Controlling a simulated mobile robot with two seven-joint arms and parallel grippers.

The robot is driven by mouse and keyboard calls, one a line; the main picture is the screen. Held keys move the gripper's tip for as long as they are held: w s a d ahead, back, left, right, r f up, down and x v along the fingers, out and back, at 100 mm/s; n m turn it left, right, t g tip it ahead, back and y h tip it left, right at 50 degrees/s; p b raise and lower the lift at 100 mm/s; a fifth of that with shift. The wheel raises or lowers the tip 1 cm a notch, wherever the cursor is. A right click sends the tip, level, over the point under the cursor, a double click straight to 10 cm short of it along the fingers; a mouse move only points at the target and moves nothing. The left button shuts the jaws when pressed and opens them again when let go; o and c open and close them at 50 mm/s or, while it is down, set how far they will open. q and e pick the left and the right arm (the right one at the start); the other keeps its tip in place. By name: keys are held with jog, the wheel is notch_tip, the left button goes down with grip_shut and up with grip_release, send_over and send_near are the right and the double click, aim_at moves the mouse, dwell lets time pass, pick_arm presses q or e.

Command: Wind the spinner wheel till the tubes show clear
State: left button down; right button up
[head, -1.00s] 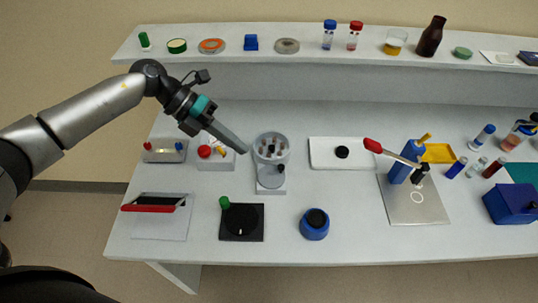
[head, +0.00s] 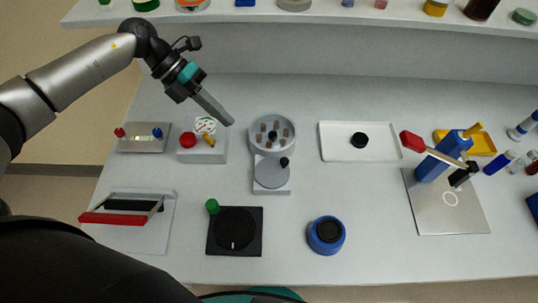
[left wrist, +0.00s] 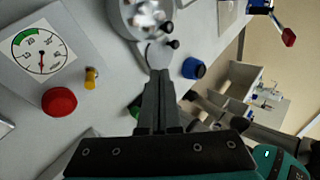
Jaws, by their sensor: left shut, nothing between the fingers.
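The spinner (head: 291,142) is a grey round drum holding several brownish tubes, near the middle of the bench. In front of it is its flat grey wheel (head: 268,174) with a black knob (head: 284,162) at the wheel's upper right. I cannot tell whether the tubes look clear. My left gripper (head: 229,121) is shut and empty, to the left of the drum and apart from it in the picture. In the left wrist view, the shut fingers (left wrist: 159,74) point at the wheel (left wrist: 158,55), overlapping its lower edge, with the drum (left wrist: 130,18) beyond. My right gripper is out of view.
Left of the spinner is a box with a red button (head: 187,139) and a dial (head: 205,125). A black turntable (head: 235,228) with a green knob and a blue round pot (head: 326,235) stand in front. A white tray (head: 385,152) lies to the right.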

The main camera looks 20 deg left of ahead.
pick_arm(q)
send_near(268, 162)
jog(key=d+f, duration=0.2)
jog(key=d, duration=0.1)
jog(key=shift+d, duration=0.15)
jog(key=shift+d+f+p, duration=0.2)
jog(key=shift+d+p, duration=0.25)
jog(key=shift+d, duration=0.75)
jog(key=shift+d+f, duration=0.15)
jog(key=shift+d, duration=0.5)
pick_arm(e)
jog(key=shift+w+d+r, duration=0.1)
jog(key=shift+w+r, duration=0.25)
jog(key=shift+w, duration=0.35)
pick_arm(q)
jog(key=shift+a, duration=0.1)
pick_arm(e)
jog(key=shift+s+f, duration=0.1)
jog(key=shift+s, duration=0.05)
